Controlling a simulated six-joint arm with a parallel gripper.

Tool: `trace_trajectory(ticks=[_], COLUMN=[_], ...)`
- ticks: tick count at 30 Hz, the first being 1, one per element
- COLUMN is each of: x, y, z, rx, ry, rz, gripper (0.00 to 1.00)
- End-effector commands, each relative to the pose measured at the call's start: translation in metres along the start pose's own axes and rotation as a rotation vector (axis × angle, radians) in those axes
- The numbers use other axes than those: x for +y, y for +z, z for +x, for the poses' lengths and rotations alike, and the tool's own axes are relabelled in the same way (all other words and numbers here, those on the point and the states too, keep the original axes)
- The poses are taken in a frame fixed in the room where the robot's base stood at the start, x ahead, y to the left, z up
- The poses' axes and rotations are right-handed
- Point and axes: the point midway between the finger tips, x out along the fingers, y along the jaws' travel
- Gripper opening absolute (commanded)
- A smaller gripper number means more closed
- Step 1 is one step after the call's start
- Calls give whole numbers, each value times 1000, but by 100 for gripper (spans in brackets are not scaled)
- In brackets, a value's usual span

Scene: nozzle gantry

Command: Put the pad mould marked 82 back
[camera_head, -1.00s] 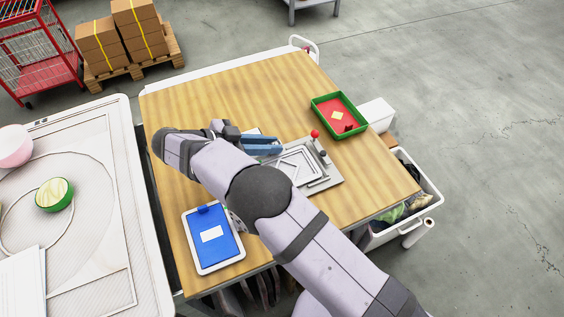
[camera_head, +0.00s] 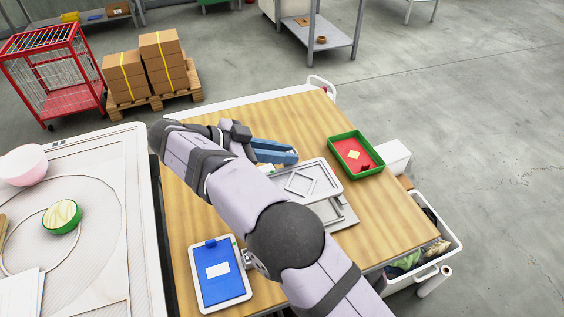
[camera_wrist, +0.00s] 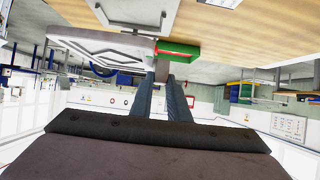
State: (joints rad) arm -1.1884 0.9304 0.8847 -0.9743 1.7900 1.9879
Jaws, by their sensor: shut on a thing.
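A pale grey plate with a raised diamond outline (camera_head: 310,178), which looks like the pad mould, is held level above the table by my gripper (camera_head: 292,155). It also shows at the upper left of the wrist view (camera_wrist: 85,38), beside my blue fingers (camera_wrist: 166,95). The fingers are shut on its edge. No number can be read on it. A grey metal fixture (camera_head: 345,213) lies on the table below the plate, partly hidden by the plate and by my arm.
A green-rimmed red tray (camera_head: 378,163) with small pieces stands right of the plate. A white box (camera_head: 396,157) and a bin (camera_head: 450,240) adjoin the right edge. The wooden table's back (camera_head: 285,115) is clear.

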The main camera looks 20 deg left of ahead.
Motion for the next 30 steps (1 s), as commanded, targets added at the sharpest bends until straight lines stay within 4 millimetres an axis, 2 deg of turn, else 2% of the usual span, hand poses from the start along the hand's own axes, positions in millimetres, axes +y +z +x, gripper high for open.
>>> trace_trajectory(ticks=[7,11,17,25,30], x=[0,0,4,34,22], y=[0,6,12,20,41], z=[-4,-19,-68,-150,-179], rx=[1,1,-1,0,3], ry=[-6,-33,-113,-298,-509], rz=[-3,-18,-60,-163,-282], gripper=[0,0,0,0,0])
